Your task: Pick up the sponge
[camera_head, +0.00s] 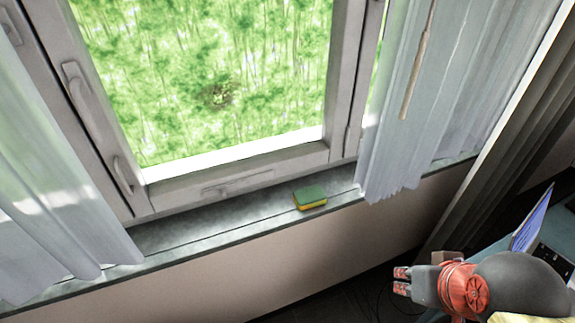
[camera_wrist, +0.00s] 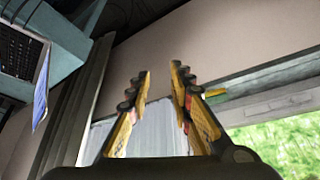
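The sponge (camera_head: 310,199) is green on top with a yellow lower layer. It lies on the grey window sill (camera_head: 230,222) below the window frame, near the right curtain. In the wrist view a small yellow-green piece of the sponge (camera_wrist: 216,93) shows just right of the right finger, which partly hides it. My gripper (camera_head: 402,281) is at the lower right, apart from the sponge. In the wrist view my gripper (camera_wrist: 161,70) is open, with a gap between its fingers and nothing in it.
White curtains hang at the left (camera_head: 50,170) and right (camera_head: 410,100) of the window (camera_head: 200,85). A laptop (camera_head: 532,217) on a blue-green surface stands at the right edge near my arm. The sill around the sponge is clear.

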